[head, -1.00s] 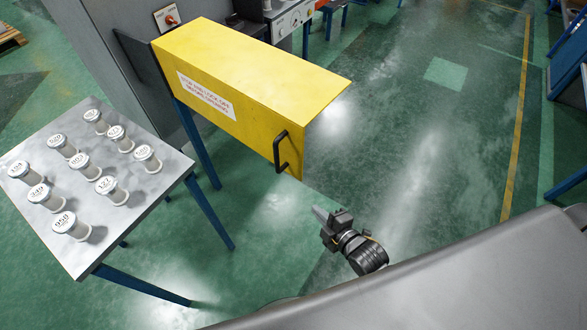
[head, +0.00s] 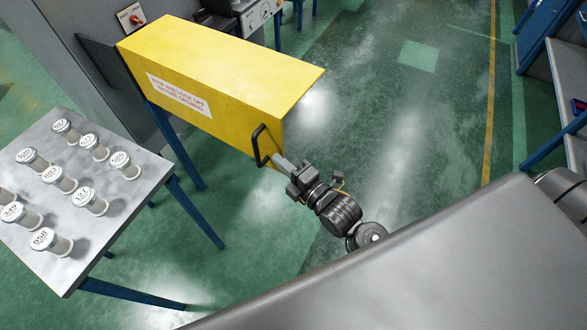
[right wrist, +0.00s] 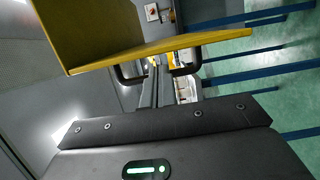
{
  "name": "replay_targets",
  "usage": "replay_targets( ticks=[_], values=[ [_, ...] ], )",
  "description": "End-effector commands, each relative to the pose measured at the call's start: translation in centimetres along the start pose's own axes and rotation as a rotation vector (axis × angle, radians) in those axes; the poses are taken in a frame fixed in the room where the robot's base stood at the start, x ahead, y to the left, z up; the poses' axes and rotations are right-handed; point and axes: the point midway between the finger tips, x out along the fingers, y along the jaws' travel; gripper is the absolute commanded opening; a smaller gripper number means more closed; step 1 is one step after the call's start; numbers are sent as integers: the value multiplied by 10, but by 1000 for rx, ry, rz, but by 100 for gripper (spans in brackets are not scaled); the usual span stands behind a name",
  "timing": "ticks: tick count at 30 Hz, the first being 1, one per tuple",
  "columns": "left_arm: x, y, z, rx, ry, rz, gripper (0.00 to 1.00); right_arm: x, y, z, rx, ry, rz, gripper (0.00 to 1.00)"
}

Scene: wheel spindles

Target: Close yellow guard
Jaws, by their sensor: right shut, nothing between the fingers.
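The yellow guard (head: 215,85), a long box-like cover with a white warning label, stands out from the grey machine in the head view. Its black handle (head: 257,146) is on the near end. My right gripper (head: 278,161) is shut and empty, with its fingertips right by the lower end of the handle. In the right wrist view, the guard (right wrist: 95,35) spans the top and the shut fingers (right wrist: 157,85) point between the two visible legs of the handle (right wrist: 186,70). I cannot tell whether they touch it. My left gripper is not in view.
A metal table (head: 120,210) with several numbered white spindles stands left of the guard. A red switch (head: 135,18) is on the machine behind. Green floor right of the guard is clear up to the blue-framed racks (head: 540,60) at the right edge.

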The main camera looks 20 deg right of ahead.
Motion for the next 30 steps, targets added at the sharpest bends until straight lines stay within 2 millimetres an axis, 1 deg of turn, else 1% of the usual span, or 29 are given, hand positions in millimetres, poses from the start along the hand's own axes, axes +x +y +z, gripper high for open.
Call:
replay_targets(
  ticks=[1,3,7,11,22,26,30],
  values=[
    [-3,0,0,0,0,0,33,8,2,0,1,0,1,0],
    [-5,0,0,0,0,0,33,17,1,0,1,0,0,0],
    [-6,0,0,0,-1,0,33,27,0,-1,2,1,0,0],
    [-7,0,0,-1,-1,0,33,31,0,-1,1,2,0,0],
    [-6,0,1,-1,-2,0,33,31,-1,1,0,2,0,0],
    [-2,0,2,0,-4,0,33,35,-2,11,-3,5,0,0],
    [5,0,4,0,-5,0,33,46,-3,34,-6,15,1,0]
  ],
)
